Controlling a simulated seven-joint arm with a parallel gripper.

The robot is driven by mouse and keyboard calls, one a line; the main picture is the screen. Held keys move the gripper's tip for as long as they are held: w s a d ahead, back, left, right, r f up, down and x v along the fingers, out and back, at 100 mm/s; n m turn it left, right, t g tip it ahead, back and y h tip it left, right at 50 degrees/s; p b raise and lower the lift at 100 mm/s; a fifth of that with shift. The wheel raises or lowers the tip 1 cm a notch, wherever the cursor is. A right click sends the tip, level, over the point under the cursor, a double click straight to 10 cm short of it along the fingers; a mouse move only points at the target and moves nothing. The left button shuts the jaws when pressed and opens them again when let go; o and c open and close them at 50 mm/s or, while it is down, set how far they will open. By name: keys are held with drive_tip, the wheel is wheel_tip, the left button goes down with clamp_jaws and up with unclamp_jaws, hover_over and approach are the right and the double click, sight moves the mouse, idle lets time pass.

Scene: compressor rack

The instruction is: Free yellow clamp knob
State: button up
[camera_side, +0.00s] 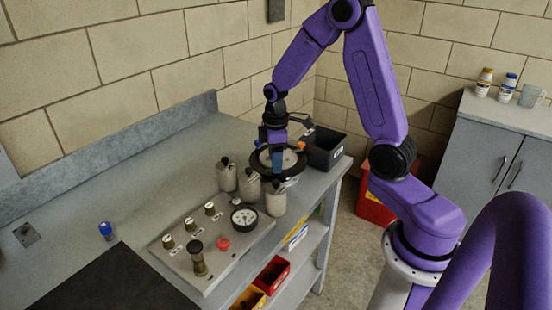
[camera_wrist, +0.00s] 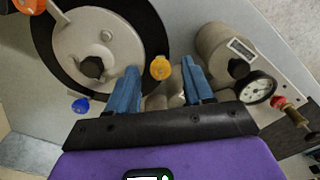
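The yellow clamp knob (camera_wrist: 161,68) sits at the rim of a round grey lid (camera_wrist: 110,38) with a black ring. In the wrist view it appears between the blue fingertips of my gripper (camera_wrist: 160,76), with a visible gap on each side. My gripper is open and holds nothing. In the side view my gripper (camera_side: 277,165) points down at the near part of the round lid (camera_side: 262,158). I cannot make out the yellow knob there. An orange knob (camera_wrist: 30,5) and a blue knob (camera_wrist: 81,105) also sit around the lid.
Grey canisters (camera_side: 249,186) stand close to the lid on the near side. A panel (camera_side: 185,258) with a gauge (camera_side: 244,217), valves and a red knob lies in front. A dark bin (camera_side: 325,149) stands behind right. The bench's left part is mostly clear.

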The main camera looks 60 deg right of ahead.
wheel_tip(320, 180, up, 17)
drive_tip(key=shift+r, duration=0.2)
idle(0.7)
drive_tip(key=shift+s+a, duration=0.1)
drive_tip(key=s+a+f+n, duration=0.2)
drive_tip(key=s+a+f, duration=0.1)
drive_tip(key=s+a, duration=0.75)
drive_tip(key=s+a+f+n, duration=0.1)
drive_tip(key=s+f, duration=0.1)
drive_tip(key=s, duration=0.5)
drive_tip(key=s+a+f+n, duration=0.1)
drive_tip(key=s+a+f, duration=0.1)
drive_tip(key=s, duration=0.6)
drive_tip(key=shift+s+a+f, duration=0.25)
drive_tip(key=shift+s+f, duration=0.05)
drive_tip(key=shift+f, duration=0.3)
